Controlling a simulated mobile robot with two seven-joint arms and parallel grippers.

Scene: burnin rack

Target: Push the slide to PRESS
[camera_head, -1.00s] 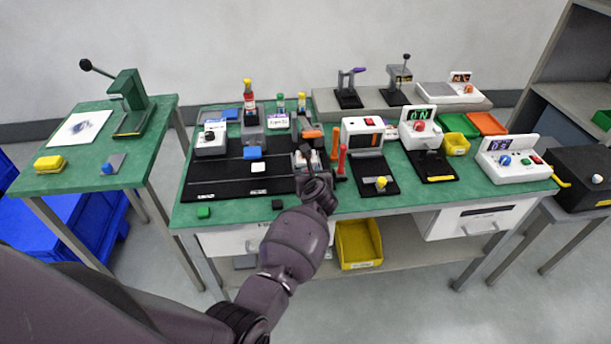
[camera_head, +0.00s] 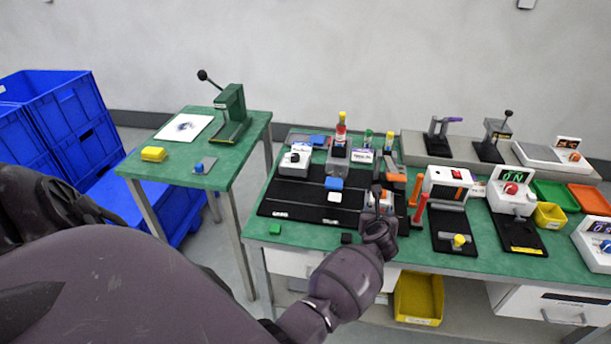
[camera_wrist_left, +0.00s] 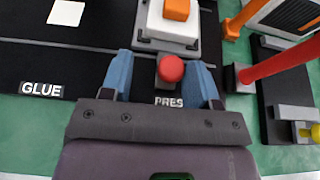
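The slide (camera_wrist_left: 181,31) is a white block with an orange piece on top, on a black board (camera_wrist_left: 85,60) at the near edge. A red knob (camera_wrist_left: 170,69) on a grey stem stands at its near side, beside a label reading "PRES", its end hidden. A "GLUE" label (camera_wrist_left: 41,89) lies to the left. My left gripper (camera_wrist_left: 163,75) is open, its blue fingers on either side of the knob with gaps visible. In the head view my left gripper (camera_head: 379,212) covers much of the slide. My right gripper is not in view.
Just right of the slide stand red-orange handles (camera_head: 420,212) and a white machine (camera_head: 447,184). The board (camera_head: 290,195) lies on a green bench (camera_head: 300,240). A smaller green table (camera_head: 215,170) with a lever press (camera_head: 232,112) stands left.

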